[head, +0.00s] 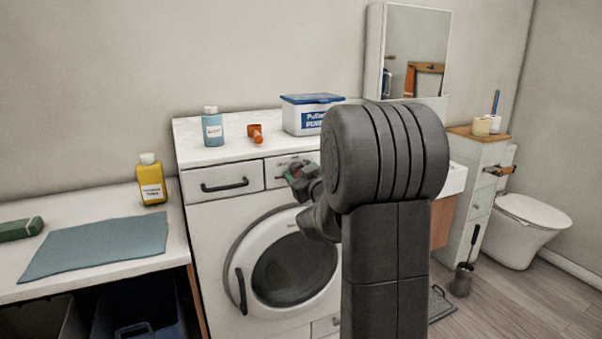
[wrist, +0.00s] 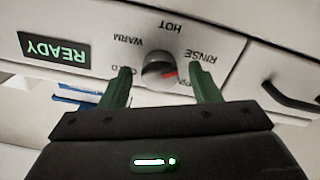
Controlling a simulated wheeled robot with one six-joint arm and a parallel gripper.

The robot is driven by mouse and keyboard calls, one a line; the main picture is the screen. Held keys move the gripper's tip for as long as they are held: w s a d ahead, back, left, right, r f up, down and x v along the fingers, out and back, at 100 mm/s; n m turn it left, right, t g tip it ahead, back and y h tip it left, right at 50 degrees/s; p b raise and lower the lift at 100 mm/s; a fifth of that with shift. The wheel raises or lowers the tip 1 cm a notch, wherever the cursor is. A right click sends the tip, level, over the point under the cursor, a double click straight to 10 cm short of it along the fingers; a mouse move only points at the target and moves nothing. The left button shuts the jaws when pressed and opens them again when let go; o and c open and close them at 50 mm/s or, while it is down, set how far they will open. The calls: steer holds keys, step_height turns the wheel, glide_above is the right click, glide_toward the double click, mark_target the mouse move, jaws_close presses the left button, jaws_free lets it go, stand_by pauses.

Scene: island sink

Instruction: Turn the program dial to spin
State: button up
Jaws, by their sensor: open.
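The program dial (wrist: 158,70) is a round grey knob on the washing machine's white front panel. In the wrist view, which shows the panel upside down, its red pointer points right, between the RINSE label and a partly hidden label ending in "PIN". WARM, HOT and a partly covered COLD label also surround it. My gripper (wrist: 158,84) is open, with one green finger on each side of the dial; I cannot tell whether they touch it. In the head view my gripper (head: 298,178) is at the panel of the washing machine (head: 210,235), and the dial is hidden.
A READY display (wrist: 55,52) and a dark drawer handle (wrist: 290,98) flank the dial. On the machine's top stand a blue bottle (head: 212,130), an orange scoop (head: 255,133) and a powder box (head: 305,118). A yellow bottle (head: 151,182) stands on the left counter.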

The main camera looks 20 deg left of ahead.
steer(key=shift+c, duration=0.5)
steer(key=c, duration=0.9)
steer(key=shift+m, duration=0.3)
steer(key=m+p, duration=0.2)
steer(key=m, duration=0.9)
steer(key=shift+p, duration=0.35)
steer(key=shift+m, duration=0.3)
steer(key=o, duration=1)
